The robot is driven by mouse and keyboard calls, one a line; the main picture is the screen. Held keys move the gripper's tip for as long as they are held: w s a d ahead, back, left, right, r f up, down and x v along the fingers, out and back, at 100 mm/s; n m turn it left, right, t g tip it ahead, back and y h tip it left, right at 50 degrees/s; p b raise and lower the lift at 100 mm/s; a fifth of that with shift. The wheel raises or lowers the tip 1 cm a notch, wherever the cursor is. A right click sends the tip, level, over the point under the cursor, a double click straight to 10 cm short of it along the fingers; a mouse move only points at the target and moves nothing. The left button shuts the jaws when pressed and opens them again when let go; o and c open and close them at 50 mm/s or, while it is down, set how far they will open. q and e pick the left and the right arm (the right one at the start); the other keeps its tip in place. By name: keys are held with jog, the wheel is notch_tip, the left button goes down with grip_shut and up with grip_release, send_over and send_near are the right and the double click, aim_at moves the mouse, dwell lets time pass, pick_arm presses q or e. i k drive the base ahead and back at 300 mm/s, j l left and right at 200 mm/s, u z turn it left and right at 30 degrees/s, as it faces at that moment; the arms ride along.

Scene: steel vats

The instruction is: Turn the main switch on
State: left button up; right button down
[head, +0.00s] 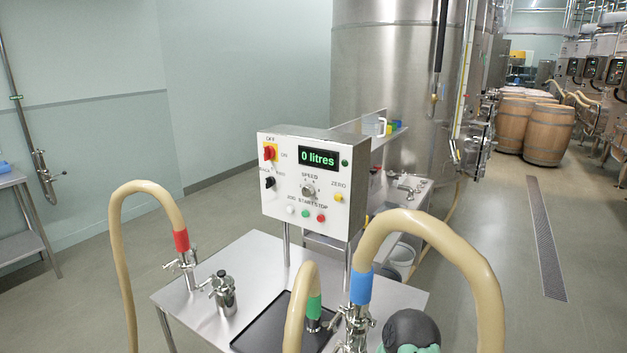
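The main switch (270,153) is a red rotary handle on a yellow plate, at the upper left of a white control panel (325,214) in the head view. OFF is printed above it and ON to its right. The handle looks roughly upright, towards OFF, but it is too small to be sure. The display (318,159) to its right is lit and reads "0 litres" in green. Nothing touches the switch and nothing hides it. Neither of my grippers is in view.
The panel stands on posts above a steel table (246,256). Thick beige hoses with red (181,241), blue (361,288) and green (314,307) bands arch over the table. A steel vat (390,90) stands behind. Left of the panel is free room.

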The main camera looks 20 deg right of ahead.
aim_at(269, 152)
jog(key=i+j+u, duration=0.15)
jog(key=i+u, duration=0.65)
jog(key=k+j, duration=0.05)
jog(key=k, duration=0.05)
